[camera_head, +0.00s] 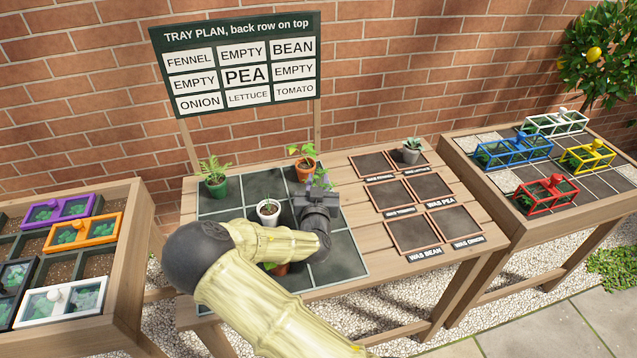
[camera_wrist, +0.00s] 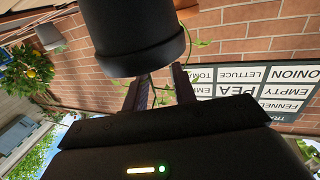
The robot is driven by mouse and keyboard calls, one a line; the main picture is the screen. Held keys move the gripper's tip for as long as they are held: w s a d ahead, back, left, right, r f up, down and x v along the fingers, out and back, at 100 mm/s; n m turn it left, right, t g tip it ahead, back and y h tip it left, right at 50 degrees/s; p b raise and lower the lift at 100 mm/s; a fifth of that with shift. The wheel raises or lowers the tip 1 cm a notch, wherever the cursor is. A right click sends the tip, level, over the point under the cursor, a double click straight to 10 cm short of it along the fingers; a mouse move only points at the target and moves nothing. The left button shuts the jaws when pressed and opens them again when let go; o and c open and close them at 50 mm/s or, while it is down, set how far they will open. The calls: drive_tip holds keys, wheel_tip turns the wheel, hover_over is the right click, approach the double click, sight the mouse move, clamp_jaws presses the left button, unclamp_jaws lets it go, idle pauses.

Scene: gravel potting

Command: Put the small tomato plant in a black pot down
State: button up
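My gripper (camera_head: 318,205) is over the right side of the dark tray (camera_head: 351,268), and a few leaves (camera_head: 322,180) show just behind it. In the wrist view, which is upside down, a black pot (camera_wrist: 132,38) fills the top. My gripper's fingers (camera_wrist: 160,85) reach up to the pot, with thin green stems between them; their tips are partly hidden by the pot. I cannot tell whether the pot touches the tray. The front right cell of the tray looks bare. The tray plan (camera_head: 240,65) lists tomato at front right.
The tray also holds a green pot (camera_head: 217,187) at back left, an orange pot (camera_head: 304,170) at back right, a white pot (camera_head: 268,217) in the middle and a reddish pot (camera_head: 280,269) in front. Labelled brown squares (camera_head: 411,231) and a succulent (camera_head: 411,150) lie to the right.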

drive_tip(key=shift+r, duration=0.15)
drive_tip(key=s, duration=1.2)
drive_tip(key=shift+b, duration=0.35)
drive_tip(key=shift+w, duration=0.1)
